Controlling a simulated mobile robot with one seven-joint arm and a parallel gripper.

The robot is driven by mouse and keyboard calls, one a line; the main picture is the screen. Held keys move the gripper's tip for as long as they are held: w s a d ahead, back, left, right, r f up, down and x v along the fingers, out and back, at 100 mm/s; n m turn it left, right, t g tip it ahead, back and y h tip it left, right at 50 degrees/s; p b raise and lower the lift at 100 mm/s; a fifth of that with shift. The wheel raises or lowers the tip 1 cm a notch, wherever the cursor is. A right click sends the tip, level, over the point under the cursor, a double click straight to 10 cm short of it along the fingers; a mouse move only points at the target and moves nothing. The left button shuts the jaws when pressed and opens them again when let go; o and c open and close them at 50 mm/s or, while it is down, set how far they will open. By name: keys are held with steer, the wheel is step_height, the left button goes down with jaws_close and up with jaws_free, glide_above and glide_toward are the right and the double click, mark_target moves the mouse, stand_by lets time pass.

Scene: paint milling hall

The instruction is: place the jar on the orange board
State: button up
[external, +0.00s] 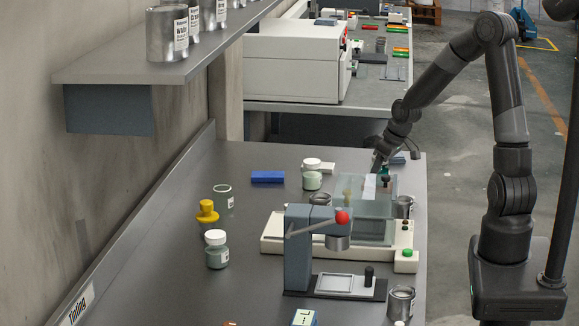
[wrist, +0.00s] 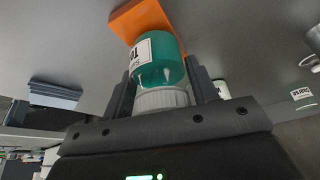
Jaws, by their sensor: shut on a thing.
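The jar (wrist: 160,58) has a teal body, a white label and a white ribbed cap (wrist: 162,98). My gripper (wrist: 163,84) is shut on it, with one dark finger on each side near the cap. The orange board (wrist: 140,17) lies just beyond the jar in the wrist view, partly hidden behind it. I cannot tell whether the jar touches the board. In the external view my gripper (external: 381,163) is low over the far right of the bench, and a small teal patch of the jar (external: 386,173) shows below it. The board is mostly hidden there behind a clear panel.
The clear panel (external: 350,194) of a cream machine (external: 272,235) stands in front of my gripper. A jar (external: 312,176) and blue block (external: 267,177) are to its left. Blue-grey plates (wrist: 55,95) lie close by.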

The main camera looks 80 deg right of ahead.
steer(key=shift+f, duration=0.1)
steer(key=o, duration=1)
steer(key=shift+o, duration=0.2)
steer(key=v, duration=1.2)
